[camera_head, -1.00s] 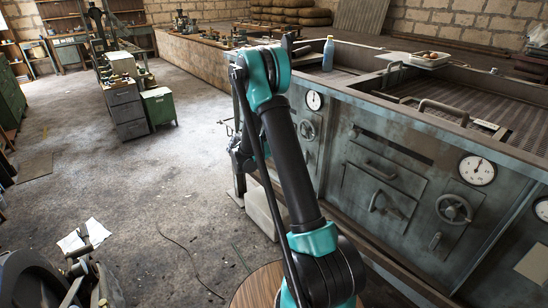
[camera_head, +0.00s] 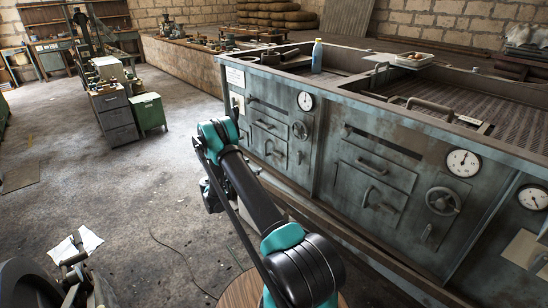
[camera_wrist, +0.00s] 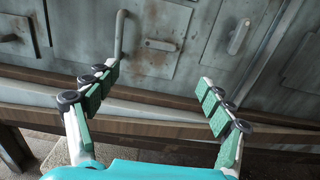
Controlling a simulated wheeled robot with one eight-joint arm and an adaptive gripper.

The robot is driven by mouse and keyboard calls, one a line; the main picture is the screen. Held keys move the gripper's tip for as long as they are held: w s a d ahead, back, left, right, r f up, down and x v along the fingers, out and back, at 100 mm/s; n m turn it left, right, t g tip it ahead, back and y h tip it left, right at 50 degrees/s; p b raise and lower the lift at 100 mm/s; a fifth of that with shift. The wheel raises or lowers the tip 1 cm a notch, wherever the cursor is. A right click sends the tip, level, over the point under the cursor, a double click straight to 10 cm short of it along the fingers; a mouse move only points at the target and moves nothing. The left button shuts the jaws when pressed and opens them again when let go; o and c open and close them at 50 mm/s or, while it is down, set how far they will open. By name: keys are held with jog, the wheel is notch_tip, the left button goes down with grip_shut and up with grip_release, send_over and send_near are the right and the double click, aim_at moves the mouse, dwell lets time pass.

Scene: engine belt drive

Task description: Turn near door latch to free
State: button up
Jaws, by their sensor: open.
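In the head view, the near stove door (camera_head: 375,205) has a curved bar handle (camera_head: 367,197). A small lever-like latch (camera_head: 426,233) sits on the front to its right, below a handwheel. In the wrist view, a door panel (camera_wrist: 160,52) carries an upright bar handle (camera_wrist: 120,36), and a short slanted latch lever (camera_wrist: 238,37) is on the plate to the right. I cannot tell whether this is the near or far door. My gripper (camera_wrist: 158,77) is open and empty, fingers apart below the handle and lever. In the head view it is hidden by my arm.
A wooden ledge (camera_wrist: 140,110) runs along the base of the front. Pressure gauges (camera_head: 463,163) and a handwheel (camera_head: 442,201) stand out from the metal. A blue bottle (camera_head: 317,56) is on top. The concrete floor (camera_head: 165,190) to the left is largely clear.

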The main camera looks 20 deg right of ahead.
aim_at(276, 155)
jog(key=x, duration=1.5)
jog(key=shift+w+d, duration=0.1)
jog(key=shift+d, duration=0.15)
jog(key=c, duration=1.2)
jog(key=shift+o, duration=0.2)
